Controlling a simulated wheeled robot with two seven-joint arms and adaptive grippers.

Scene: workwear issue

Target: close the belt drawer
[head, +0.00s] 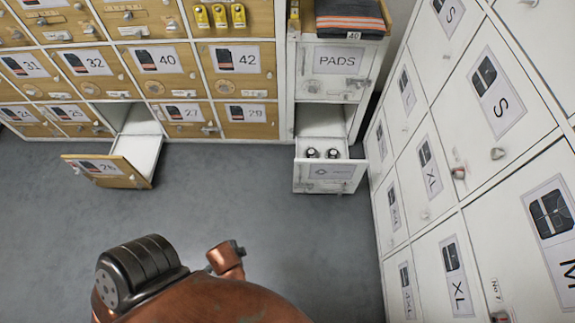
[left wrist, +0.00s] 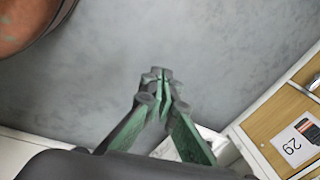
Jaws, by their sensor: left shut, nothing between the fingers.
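The belt drawer (head: 308,178) is a white drawer low in the narrow white unit, below the PADS drawer (head: 338,72). It stands pulled out, with two dark rolled items (head: 322,153) inside and a small label on its front. My left gripper (left wrist: 162,78) shows in the left wrist view, shut and empty, over the grey floor. A white edge (left wrist: 212,140) shows behind its fingers; I cannot tell whether it is the belt drawer. My left gripper is not visible in the head view, and my right gripper is in neither view.
Wooden-fronted drawer 26 (head: 100,172) also stands open at the left. White lockers (head: 440,150) line the right side. Folded workwear (head: 350,18) lies on top of the narrow unit. The grey floor (head: 230,195) between is clear.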

